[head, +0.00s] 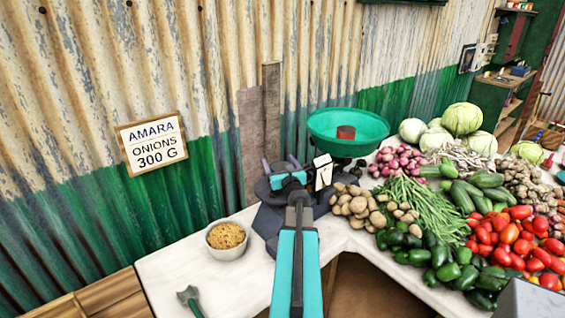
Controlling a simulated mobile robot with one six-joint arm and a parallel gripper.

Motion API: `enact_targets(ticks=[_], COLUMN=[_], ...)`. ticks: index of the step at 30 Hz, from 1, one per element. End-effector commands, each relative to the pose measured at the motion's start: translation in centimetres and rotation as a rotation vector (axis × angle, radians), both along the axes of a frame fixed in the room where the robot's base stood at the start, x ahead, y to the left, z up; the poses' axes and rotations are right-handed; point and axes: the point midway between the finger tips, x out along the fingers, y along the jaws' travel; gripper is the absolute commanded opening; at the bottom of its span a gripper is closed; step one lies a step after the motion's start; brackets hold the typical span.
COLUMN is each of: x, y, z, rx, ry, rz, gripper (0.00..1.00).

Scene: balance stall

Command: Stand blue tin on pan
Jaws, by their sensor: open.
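A green pan (322,139) sits at the back of the white counter, on the balance. A small red-brown cylinder (345,132) stands inside it. A white dial plate (323,171) shows in front of the pan on the left. My gripper (280,164) is at the end of my teal arm, left of the pan and apart from it. Its two fingers are spread, and I see nothing held between them. I cannot make out a blue tin on the counter. My arm hides part of the balance and the counter around the dark plate (266,221).
A bowl of yellow-brown grains (226,238) and a green-handled scoop (190,298) are at the counter's left. Potatoes (362,208), onions (399,161), beans and other vegetables crowd the right. A sign (152,143) reads "AMARA ONIONS 300 G". The front left counter is mostly bare.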

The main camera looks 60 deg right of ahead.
Motion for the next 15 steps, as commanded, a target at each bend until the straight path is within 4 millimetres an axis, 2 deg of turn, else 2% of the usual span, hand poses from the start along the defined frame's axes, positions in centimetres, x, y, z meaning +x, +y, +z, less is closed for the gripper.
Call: enact_targets(ticks=[4, 15], x=[0.0, -2.4], y=[0.0, 2.0], z=[0.4, 0.2], rx=[0.000, -0.001], ry=[0.000, 0.001], rz=[0.000, -0.002], gripper=[0.79, 0.79])
